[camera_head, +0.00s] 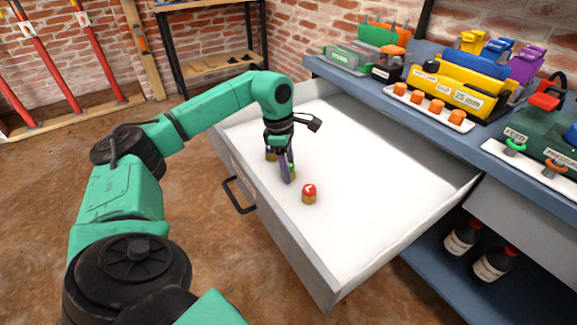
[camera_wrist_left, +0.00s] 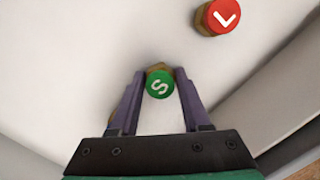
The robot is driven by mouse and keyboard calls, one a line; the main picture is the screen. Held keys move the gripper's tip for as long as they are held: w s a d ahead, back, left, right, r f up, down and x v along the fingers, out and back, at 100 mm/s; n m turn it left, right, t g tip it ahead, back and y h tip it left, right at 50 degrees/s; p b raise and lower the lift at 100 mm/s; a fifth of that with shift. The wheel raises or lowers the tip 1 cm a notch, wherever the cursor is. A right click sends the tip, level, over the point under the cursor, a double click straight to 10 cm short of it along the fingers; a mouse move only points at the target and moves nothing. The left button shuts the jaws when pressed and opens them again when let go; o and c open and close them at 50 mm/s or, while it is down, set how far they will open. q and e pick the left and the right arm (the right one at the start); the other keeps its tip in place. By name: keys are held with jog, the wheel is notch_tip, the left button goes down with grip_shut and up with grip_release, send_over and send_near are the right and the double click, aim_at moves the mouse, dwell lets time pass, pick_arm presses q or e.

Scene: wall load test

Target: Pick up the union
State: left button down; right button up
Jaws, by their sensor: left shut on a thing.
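Small brass fittings with coloured caps stand in the open white drawer. My left gripper (camera_head: 287,174) points down into the drawer and is shut on the green-capped union (camera_wrist_left: 159,84), marked S, held between the fingertips. In the head view the fingers mostly hide it. A blue-capped fitting (camera_head: 270,155) shows partly behind the gripper. My right gripper is not in view.
The drawer (camera_head: 370,160) has raised walls; its middle and right are clear. A black handle (camera_head: 238,196) is on its front. The blue workbench above carries a row of orange-capped parts (camera_head: 434,106), coloured holders and boxes. Bottles (camera_head: 494,263) stand on a low shelf.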

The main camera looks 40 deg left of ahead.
pick_arm(q)
jog(key=shift+r, duration=0.3)
notch_tip(320, 180, up, 19)
jog(key=p, duration=0.6)
jog(key=shift+r+p, duration=0.2)
jog(key=shift+p, duration=0.15)
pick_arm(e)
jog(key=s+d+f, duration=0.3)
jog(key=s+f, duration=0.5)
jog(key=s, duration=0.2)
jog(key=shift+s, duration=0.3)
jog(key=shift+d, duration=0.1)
